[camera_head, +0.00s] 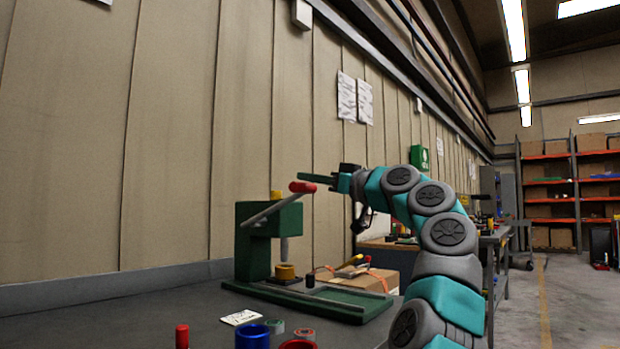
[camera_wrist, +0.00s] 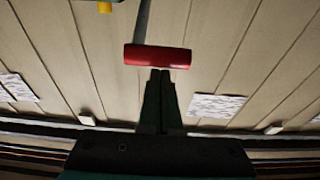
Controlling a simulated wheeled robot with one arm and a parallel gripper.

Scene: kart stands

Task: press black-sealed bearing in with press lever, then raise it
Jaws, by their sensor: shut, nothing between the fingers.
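The green press (camera_head: 254,240) stands on the bench at the left, with a yellow cap on top. Its grey lever (camera_head: 268,213) slopes up to the right and ends in a red handle (camera_head: 302,187). The ram (camera_head: 284,248) hangs above a yellow housing (camera_head: 286,270) on the base, apart from it. No black-sealed bearing can be made out; the housing's inside is hidden. My gripper (camera_head: 306,177) is shut and empty, its tips just above the red handle. In the wrist view the fingertips (camera_wrist: 160,76) meet the handle's edge (camera_wrist: 157,57); contact is unclear.
A blue cup (camera_head: 252,337), a red cup (camera_head: 298,344), two small rings (camera_head: 275,326) and a red-topped peg (camera_head: 182,337) stand at the bench's front. A white card (camera_head: 242,317) lies near them. The wall is close behind.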

